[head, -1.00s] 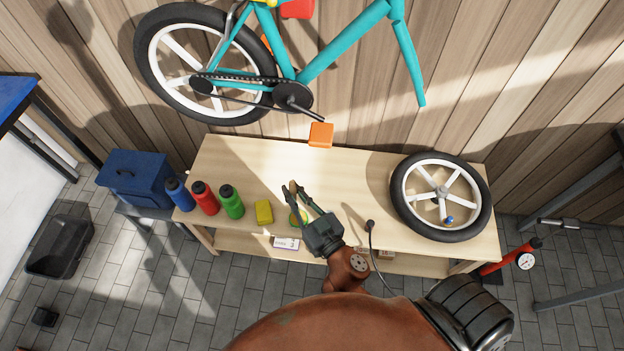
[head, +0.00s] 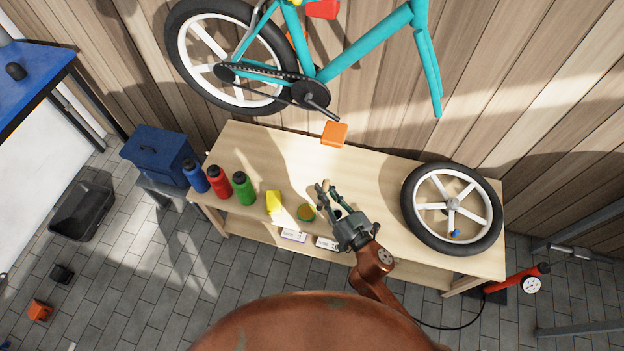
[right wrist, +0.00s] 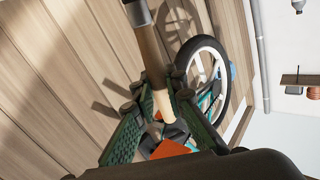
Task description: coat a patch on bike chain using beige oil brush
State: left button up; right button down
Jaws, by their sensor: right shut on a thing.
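My right gripper (head: 330,196) is shut on the beige oil brush, above the bench top. In the right wrist view the brush's beige handle (right wrist: 157,75) runs between the green-padded fingers (right wrist: 160,120), with a grey metal part at the upper end. In the head view the brush is too small to make out clearly. The bike chain (head: 262,73) runs between the rear wheel hub and crank of the teal bike, high against the wall and apart from the gripper. A small round tin (head: 306,212) stands on the bench just left of the gripper. My left gripper is not in view.
Blue, red and green bottles (head: 219,182) and a yellow block (head: 274,202) stand at the bench's left. A loose wheel (head: 452,208) lies at the right. An orange block (head: 334,133) is at the back edge. The bench's middle (head: 290,160) is clear.

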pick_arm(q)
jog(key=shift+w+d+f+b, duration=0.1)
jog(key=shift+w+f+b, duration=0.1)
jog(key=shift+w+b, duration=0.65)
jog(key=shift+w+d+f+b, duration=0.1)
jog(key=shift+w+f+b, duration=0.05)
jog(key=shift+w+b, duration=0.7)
pick_arm(e)
jog(key=w+a+f+n+g+y, duration=0.1)
jog(key=w+a+f+g+y, duration=0.1)
jog(key=f, duration=0.4)
jog(key=w+a+f+n+g+y, duration=0.2)
jog(key=w+f+g+y, duration=0.1)
jog(key=w+f+g, duration=0.1)
jog(key=shift+w+a+f, duration=0.3)
jog(key=shift+w+f, duration=0.4)
jog(key=shift+f, duration=0.4)
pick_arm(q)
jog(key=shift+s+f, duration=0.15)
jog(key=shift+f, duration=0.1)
pick_arm(e)
jog(key=shift+f, duration=0.55)
